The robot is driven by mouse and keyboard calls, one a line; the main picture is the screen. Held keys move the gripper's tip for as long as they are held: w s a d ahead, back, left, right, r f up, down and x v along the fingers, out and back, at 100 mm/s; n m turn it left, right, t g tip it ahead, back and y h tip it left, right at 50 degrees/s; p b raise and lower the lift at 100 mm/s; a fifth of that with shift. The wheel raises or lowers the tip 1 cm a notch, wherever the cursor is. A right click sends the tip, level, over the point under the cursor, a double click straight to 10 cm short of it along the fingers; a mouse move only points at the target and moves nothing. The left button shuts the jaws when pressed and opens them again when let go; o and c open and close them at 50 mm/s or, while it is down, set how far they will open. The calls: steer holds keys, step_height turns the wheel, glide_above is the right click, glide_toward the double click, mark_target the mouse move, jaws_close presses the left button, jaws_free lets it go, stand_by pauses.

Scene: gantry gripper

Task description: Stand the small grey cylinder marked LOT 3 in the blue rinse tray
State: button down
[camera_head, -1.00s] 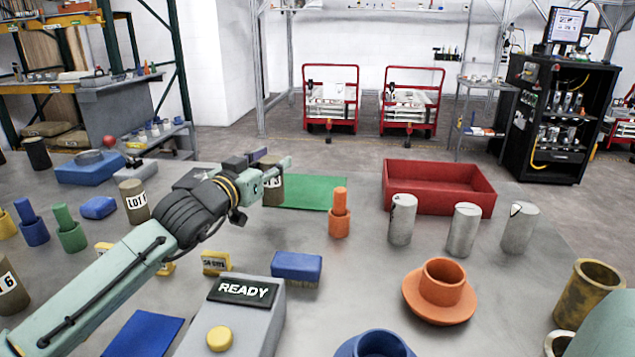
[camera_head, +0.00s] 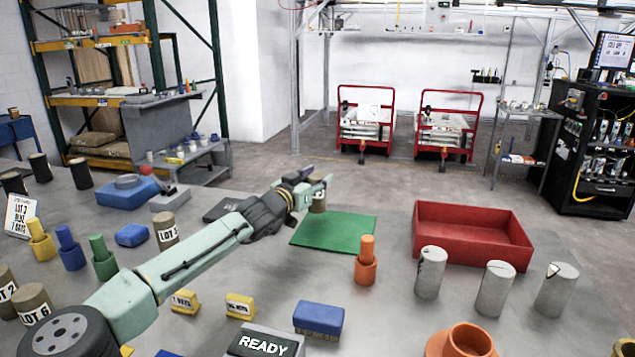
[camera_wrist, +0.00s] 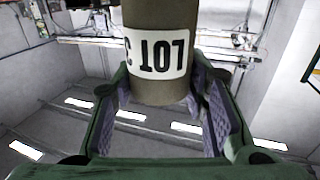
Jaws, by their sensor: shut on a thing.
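The grey-brown cylinder (camera_wrist: 160,85) carries a white label, upside down in the wrist view, reading LOT and a partly turned digit that looks like 3. My gripper (camera_wrist: 162,98) is shut on it, with a finger pad on each side. In the head view the held cylinder (camera_head: 318,204) shows only in part below my gripper (camera_head: 316,188), near the left part of the green mat. It appears raised off the table. A low blue tray (camera_head: 115,198) with a round grey thing in it lies at the back left, away from my gripper.
A red tray (camera_head: 470,245) stands right of the green mat (camera_head: 335,232). Several pale cylinders (camera_head: 430,272) and an orange part (camera_head: 365,262) stand in front. Other LOT cylinders (camera_head: 166,230), a placard (camera_head: 20,215) and coloured parts crowd the left. My arm crosses the table's middle.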

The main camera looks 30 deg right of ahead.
steer(key=shift+w+d, duration=0.5)
steer(key=shift+w, duration=0.05)
steer(key=shift+f+p, duration=0.65)
steer(key=shift+f, duration=1.05)
steer(key=shift+f, duration=0.25)
steer(key=c, duration=1)
jaws_free()
steer(key=shift+o, duration=0.2)
steer(key=shift+r, duration=0.15)
steer(key=b+v, duration=0.3)
steer(key=v, duration=0.9)
steer(key=shift+a, duration=0.1)
